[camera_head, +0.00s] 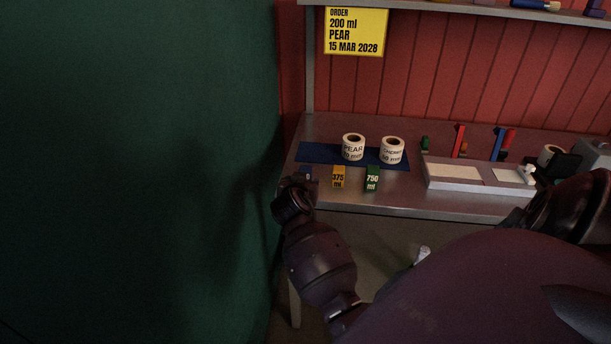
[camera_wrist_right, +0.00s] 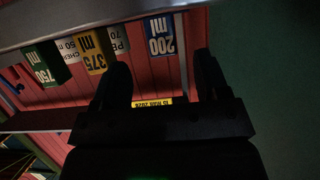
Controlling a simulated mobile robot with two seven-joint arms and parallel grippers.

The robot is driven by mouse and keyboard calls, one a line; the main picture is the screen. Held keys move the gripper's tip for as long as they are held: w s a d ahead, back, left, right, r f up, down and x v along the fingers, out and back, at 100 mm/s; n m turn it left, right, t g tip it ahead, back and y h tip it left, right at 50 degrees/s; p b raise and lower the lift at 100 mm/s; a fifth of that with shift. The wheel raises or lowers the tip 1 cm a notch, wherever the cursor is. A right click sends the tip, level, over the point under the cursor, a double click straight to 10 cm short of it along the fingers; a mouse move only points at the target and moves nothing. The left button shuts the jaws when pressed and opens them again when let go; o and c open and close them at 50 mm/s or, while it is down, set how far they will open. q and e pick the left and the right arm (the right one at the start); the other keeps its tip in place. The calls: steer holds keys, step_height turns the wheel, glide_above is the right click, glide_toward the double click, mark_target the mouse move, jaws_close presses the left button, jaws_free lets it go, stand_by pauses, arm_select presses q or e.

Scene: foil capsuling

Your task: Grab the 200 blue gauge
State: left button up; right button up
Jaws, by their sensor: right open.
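The blue 200 ml gauge (camera_wrist_right: 160,38) shows upside down in the right wrist view, ahead of the space between my right fingers. In the head view only a little of the blue gauge (camera_head: 306,173) shows at the bench's front left, with my gripper covering part of it. My right gripper (camera_wrist_right: 162,78) is open, with nothing between its fingers. In the head view the right gripper (camera_head: 294,187) is at the bench's front left edge, close to the gauge. Whether it touches the gauge cannot be told. My left gripper is not in view.
The yellow 375 ml gauge (camera_head: 338,177) and green 750 ml gauge (camera_head: 372,179) stand to the right. Two label rolls, PEAR (camera_head: 353,147) and another (camera_head: 393,150), stand on a blue mat (camera_head: 315,152). A grey tray (camera_head: 480,183) lies further right. A yellow order sign (camera_head: 355,32) hangs behind.

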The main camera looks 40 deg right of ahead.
steer(key=shift+w+d, duration=0.3)
steer(key=shift+d, duration=0.05)
steer(key=shift+x, duration=2.3)
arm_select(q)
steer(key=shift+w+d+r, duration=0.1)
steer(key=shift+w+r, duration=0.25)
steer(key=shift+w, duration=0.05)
